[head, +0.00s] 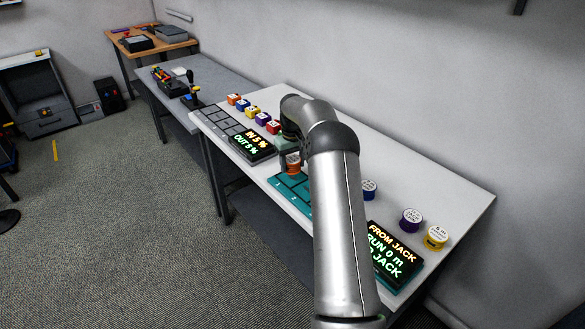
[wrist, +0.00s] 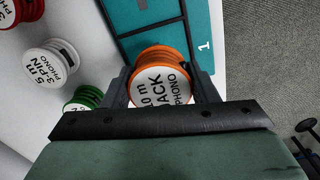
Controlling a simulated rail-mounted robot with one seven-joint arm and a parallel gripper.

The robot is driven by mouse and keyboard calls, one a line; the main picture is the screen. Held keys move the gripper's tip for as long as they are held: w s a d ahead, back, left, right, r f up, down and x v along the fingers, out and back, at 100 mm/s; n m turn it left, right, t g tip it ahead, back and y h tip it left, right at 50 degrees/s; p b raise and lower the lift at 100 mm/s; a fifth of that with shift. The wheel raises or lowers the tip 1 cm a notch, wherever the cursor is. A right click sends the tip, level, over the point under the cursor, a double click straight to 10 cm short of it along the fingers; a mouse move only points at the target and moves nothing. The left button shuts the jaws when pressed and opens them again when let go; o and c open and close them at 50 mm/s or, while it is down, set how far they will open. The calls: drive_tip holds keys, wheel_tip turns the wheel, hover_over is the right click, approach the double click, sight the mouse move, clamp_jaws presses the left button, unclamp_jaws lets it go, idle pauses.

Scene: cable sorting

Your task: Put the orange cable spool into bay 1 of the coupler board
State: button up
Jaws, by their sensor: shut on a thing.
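The orange cable spool (head: 293,159) is in my gripper (head: 292,164), at the far end of the teal coupler board (head: 277,186). In the wrist view my gripper (wrist: 162,88) has one finger on each side of the orange spool (wrist: 160,68), whose white label faces the camera. The teal board (wrist: 150,15) lies under and beyond the spool, with the printed 1 of bay 1 to its right. The spool overlaps the board's near cells in that view. I cannot tell whether it touches the board. My arm hides much of the board in the head view.
A white spool (wrist: 48,64) and a green spool (wrist: 83,98) stand left of the gripper in the wrist view. Blue (head: 369,190), purple (head: 410,220) and yellow (head: 435,238) spools stand right of my arm. Lit displays (head: 252,141) (head: 390,255) and several coloured blocks are on the white table.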

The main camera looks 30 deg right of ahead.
sight(292, 171)
drive_tip(key=shift+w+f, duration=0.15)
drive_tip(key=shift+f, duration=1.55)
drive_tip(key=shift+f, duration=0.15)
drive_tip(key=o, duration=1)
drive_tip(key=shift+d, duration=0.1)
drive_tip(key=shift+a+f, duration=0.1)
drive_tip(key=shift+a, duration=0.1)
